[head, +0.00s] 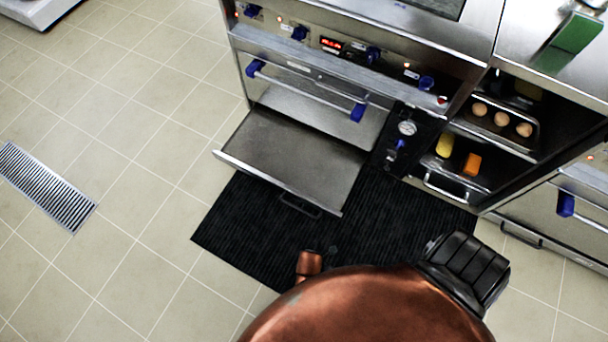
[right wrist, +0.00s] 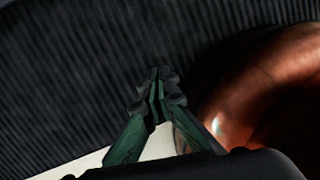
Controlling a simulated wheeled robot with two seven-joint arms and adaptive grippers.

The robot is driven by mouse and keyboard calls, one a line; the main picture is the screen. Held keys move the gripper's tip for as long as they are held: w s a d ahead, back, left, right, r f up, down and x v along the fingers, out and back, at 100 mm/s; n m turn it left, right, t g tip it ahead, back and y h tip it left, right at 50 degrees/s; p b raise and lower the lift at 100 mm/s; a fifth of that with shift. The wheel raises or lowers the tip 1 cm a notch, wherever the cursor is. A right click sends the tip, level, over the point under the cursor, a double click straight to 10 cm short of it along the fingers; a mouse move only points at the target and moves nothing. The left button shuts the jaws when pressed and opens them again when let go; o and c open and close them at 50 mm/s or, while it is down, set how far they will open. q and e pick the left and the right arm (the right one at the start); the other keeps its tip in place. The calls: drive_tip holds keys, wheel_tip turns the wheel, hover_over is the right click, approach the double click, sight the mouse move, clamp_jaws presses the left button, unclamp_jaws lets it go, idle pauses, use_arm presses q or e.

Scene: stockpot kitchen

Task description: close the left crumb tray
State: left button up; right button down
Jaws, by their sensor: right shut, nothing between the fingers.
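The left crumb tray (head: 285,160) is a wide, flat steel sheet in the head view. It sticks far out from the front of the range, below the handled steel door, with a raised front lip over the black mat. My right gripper (right wrist: 156,80) shows in the right wrist view. Its green fingers are together with nothing between them, above the dark ribbed mat and beside my copper-coloured body. The tray is not seen in that view. Neither gripper shows in the head view, and my left gripper is out of sight.
The range (head: 355,45) has blue knobs and a blue-ended door handle (head: 305,88). The black mat (head: 250,235) lies below the tray. Open shelves to the right hold eggs (head: 502,119) and yellow and orange items. Tiled floor with a drain grate (head: 45,188) is clear at left.

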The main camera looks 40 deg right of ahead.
drive_tip(key=w+f+n+h, duration=0.2)
drive_tip(key=w+n, duration=0.3)
drive_tip(key=n+t+h+b, duration=0.5)
drive_tip(key=n+b, duration=0.2)
drive_tip(key=n, duration=0.7)
approach(307, 201)
wheel_tip(307, 201, down, 3)
drive_tip(key=b+x, duration=0.2)
drive_tip(key=x, duration=0.1)
drive_tip(key=shift+d+r, duration=0.1)
drive_tip(key=shift+d, duration=0.2)
drive_tip(key=shift+w+d+r+b, duration=0.1)
drive_tip(key=shift+w+d+b, duration=0.2)
drive_tip(key=shift+d, duration=0.25)
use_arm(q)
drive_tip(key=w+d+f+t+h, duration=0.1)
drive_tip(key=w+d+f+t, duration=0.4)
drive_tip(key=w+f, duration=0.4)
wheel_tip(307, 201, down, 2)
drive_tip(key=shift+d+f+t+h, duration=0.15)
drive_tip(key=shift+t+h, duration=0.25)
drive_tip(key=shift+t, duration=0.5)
use_arm(e)
drive_tip(key=shift+w+d+r, duration=0.1)
drive_tip(key=shift+d+r, duration=0.05)
drive_tip(key=shift+d, duration=0.05)
